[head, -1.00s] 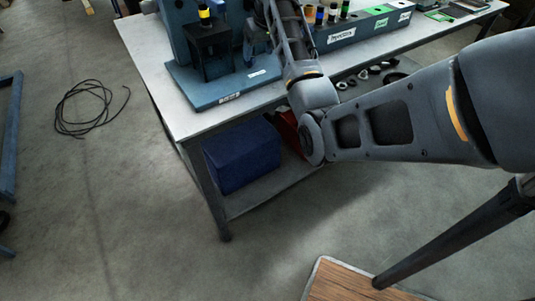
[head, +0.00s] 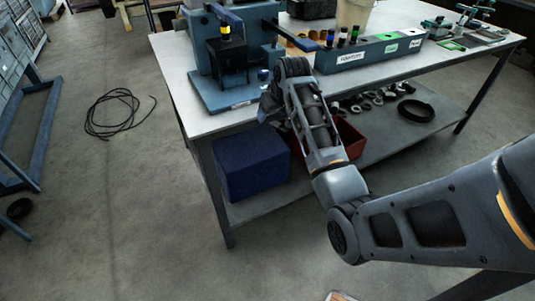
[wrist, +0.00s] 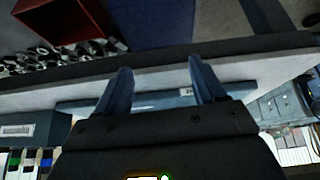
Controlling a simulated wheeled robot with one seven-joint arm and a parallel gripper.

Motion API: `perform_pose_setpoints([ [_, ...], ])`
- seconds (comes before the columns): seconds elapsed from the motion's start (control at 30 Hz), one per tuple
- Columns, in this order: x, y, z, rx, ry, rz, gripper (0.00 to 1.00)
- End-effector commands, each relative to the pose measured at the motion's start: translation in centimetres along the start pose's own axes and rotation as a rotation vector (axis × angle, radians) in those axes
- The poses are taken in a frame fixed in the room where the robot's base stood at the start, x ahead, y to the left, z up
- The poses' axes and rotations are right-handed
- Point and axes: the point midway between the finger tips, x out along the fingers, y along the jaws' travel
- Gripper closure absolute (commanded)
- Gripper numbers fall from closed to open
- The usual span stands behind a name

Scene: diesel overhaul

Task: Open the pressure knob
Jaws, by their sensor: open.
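A blue test stand (head: 205,45) stands on the left part of the workbench. A small rounded part (head: 263,75) shows low on its right side, but I cannot tell whether it is the pressure knob. My gripper (head: 268,108) is at the bench's front edge, in front of the stand's base plate (head: 222,96); its fingers are hard to make out there. In the wrist view my gripper (wrist: 160,78) has its two fingers wide apart with nothing between them. The base plate (wrist: 150,101) lies beyond them, partly hidden by the gripper body. No knob is recognisable in the wrist view.
The workbench (head: 300,88) has an injector rack (head: 370,52) to the right of the stand. On the lower shelf are a blue box (head: 250,160), a red bin (head: 350,140) and several dark metal parts. A cable coil (head: 120,113) lies on the open floor at left.

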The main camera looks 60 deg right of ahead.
Motion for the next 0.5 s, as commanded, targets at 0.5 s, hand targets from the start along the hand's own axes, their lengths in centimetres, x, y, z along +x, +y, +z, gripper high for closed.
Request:
perform_pose_setpoints([
  [0.5,2.1,-5.2,7.0,-0.054,0.092,-0.016,0.31],
])
